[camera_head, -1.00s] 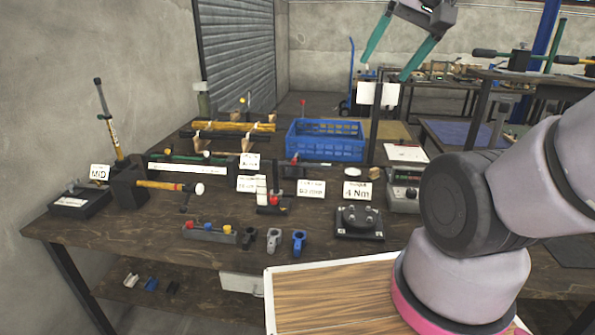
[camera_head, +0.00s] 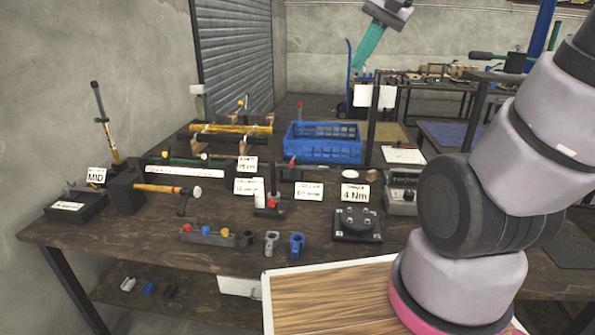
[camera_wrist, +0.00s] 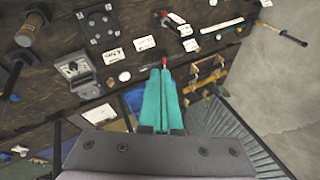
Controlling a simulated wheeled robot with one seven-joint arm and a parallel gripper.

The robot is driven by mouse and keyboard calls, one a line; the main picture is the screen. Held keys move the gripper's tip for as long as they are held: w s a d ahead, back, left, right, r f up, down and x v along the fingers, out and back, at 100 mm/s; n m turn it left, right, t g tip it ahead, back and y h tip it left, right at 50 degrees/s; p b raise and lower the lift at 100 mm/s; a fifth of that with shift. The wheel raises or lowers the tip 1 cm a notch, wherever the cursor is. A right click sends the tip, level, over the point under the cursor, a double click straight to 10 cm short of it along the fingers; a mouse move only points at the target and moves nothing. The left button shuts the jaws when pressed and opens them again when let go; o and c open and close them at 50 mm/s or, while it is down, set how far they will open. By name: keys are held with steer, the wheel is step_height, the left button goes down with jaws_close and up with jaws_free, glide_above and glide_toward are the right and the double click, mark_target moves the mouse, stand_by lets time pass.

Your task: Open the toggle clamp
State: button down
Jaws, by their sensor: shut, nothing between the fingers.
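What looks like the toggle clamp (camera_head: 270,207) stands mid-table, a dark base with a pale upright and red parts. In the wrist view it seems to be the small dark and white piece (camera_wrist: 178,26) near the top. I cannot tell its handle position for sure. My gripper (camera_head: 358,67) is high in the head view, above and beyond the table. Its teal fingers are together and empty. In the wrist view the shut fingertips (camera_wrist: 164,70) point toward the table, well apart from the clamp. A small red tip shows just past them.
A blue crate (camera_head: 322,144) stands at the back. A mallet (camera_head: 165,188) and a rack with coloured knobs (camera_head: 207,236) are to the left. A thin post (camera_head: 373,125) rises behind.

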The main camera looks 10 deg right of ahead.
steer(key=w+a+f+m+g+y, duration=0.1)
steer(key=w+f+m+y, duration=0.1)
steer(key=w+f, duration=0.45)
steer(key=w+f+m+g+y, duration=0.1)
steer(key=w+f+m, duration=0.15)
steer(key=w, duration=0.65)
steer(key=w+a+f+m+g+y, duration=0.1)
steer(key=w+f+m+y, duration=0.1)
steer(key=w+f, duration=0.45)
steer(key=m+t+y, duration=0.2)
steer(key=m+y, duration=0.4)
steer(key=m, duration=0.3)
glide_toward(293, 161)
step_height(293, 161, down, 2)
steer(key=s+d, duration=0.1)
steer(key=s, duration=0.1)
steer(key=x, duration=0.9)
steer(key=shift+w+f, duration=0.25)
steer(key=shift+f, duration=0.25)
steer(key=shift+a, duration=0.1)
